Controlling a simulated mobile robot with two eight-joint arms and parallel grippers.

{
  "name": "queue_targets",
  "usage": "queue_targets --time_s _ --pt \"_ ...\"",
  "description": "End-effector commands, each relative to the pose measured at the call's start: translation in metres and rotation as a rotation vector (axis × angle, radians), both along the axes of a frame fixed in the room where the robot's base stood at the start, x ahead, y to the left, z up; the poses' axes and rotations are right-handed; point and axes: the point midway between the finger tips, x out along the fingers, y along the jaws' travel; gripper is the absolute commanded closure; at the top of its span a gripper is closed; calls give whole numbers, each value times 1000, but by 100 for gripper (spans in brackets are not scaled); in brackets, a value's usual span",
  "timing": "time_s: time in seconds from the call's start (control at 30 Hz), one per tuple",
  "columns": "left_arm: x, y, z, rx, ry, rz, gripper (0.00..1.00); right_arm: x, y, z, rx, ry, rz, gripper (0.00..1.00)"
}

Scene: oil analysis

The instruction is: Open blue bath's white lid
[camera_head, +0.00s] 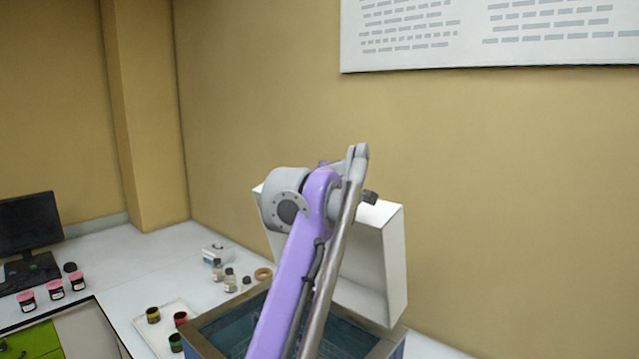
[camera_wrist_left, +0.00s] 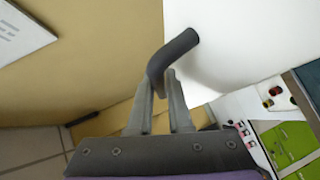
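The white lid (camera_head: 368,262) of the blue bath stands raised, roughly upright, at the back of the bath in the head view. The bath (camera_head: 392,350) is at the bottom centre, its top open and partly covered by my purple arm. In the left wrist view the white lid (camera_wrist_left: 240,45) fills the upper right, with a dark bent handle (camera_wrist_left: 180,48) on it. My left gripper (camera_wrist_left: 161,76) has its two fingertips closed around the handle's near end. In the head view my arm hides the left fingertips. My right gripper is not in view.
Left of the bath, a white tray (camera_head: 150,326) holds several small jars. Small bottles (camera_head: 230,280) and a brown ring (camera_head: 263,274) stand near the bath. Pink-lidded jars (camera_head: 55,289) and a monitor (camera_head: 28,225) are farther left. A wall is behind the lid.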

Motion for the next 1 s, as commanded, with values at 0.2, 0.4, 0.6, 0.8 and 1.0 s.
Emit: queue_targets --time_s 0.2,0.4,0.6,0.8,1.0 --pt "0 1 0 0 0 1 53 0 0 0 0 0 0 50" --pt "0 0 0 0 1 0 53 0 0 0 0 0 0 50" --pt "-15 -3 1 -1 2 -1 53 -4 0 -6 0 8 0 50" --pt "-54 -10 9 0 3 -4 53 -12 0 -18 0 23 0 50" --pt "-88 -16 20 1 1 -1 53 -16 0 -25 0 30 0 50"
